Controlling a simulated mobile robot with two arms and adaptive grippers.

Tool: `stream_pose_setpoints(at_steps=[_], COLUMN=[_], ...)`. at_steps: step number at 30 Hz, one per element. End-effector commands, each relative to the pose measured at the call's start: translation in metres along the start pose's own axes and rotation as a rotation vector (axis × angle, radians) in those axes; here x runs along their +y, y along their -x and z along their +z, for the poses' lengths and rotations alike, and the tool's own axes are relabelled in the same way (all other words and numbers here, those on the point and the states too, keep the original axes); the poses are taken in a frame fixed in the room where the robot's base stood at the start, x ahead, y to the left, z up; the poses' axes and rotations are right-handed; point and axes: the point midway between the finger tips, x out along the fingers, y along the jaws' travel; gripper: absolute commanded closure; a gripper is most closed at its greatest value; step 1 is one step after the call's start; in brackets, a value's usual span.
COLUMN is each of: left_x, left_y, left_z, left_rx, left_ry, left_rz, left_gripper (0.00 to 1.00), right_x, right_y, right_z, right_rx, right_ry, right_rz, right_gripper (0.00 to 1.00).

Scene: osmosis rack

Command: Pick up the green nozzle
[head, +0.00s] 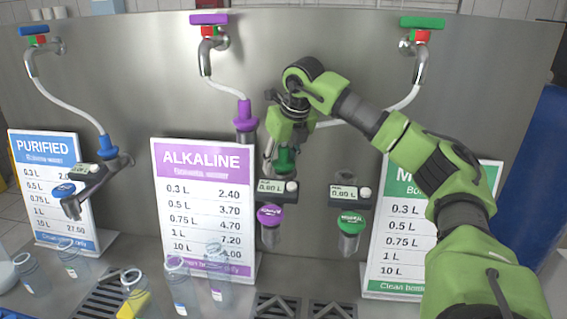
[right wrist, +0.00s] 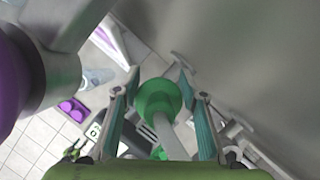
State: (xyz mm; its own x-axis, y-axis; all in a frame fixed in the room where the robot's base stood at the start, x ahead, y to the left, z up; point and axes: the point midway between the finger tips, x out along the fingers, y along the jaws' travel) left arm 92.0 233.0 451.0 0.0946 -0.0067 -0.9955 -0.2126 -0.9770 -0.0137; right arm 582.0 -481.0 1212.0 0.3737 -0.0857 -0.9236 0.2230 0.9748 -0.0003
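The green nozzle (head: 286,160) shows just below my right gripper (head: 284,140), in front of the steel panel. Its white hose runs up right to the green-handled tap (head: 421,40). In the right wrist view the round green nozzle (right wrist: 159,98) lies between the two fingers of my right gripper (right wrist: 162,118), with the hose coming toward the camera. The fingers are apart, with a narrow gap visible on each side of the nozzle. The nozzle's lower end is partly hidden in the head view. My left gripper is not in view.
The purple nozzle (head: 245,115) stands close left of my right gripper. The blue nozzle (head: 107,146) is at the far left. Small display units (head: 349,195), price signs (head: 204,210) and several clear bottles (head: 218,268) stand below.

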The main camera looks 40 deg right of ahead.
Motion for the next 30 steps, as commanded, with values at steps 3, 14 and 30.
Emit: stream_pose_setpoints(at_steps=[3,14,30], left_x=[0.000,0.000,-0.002], left_y=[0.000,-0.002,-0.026], left_z=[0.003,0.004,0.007], left_rx=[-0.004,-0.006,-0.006], left_ry=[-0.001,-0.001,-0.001], left_rz=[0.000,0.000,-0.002], left_gripper=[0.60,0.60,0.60], right_x=[0.000,0.001,-0.001], right_y=[0.000,0.005,0.068], right_z=[0.000,0.003,0.009], right_rx=[0.000,-0.001,-0.001], right_ry=[0.000,0.001,0.002], right_rz=[0.000,0.001,0.001], right_gripper=[0.83,0.83,0.83])
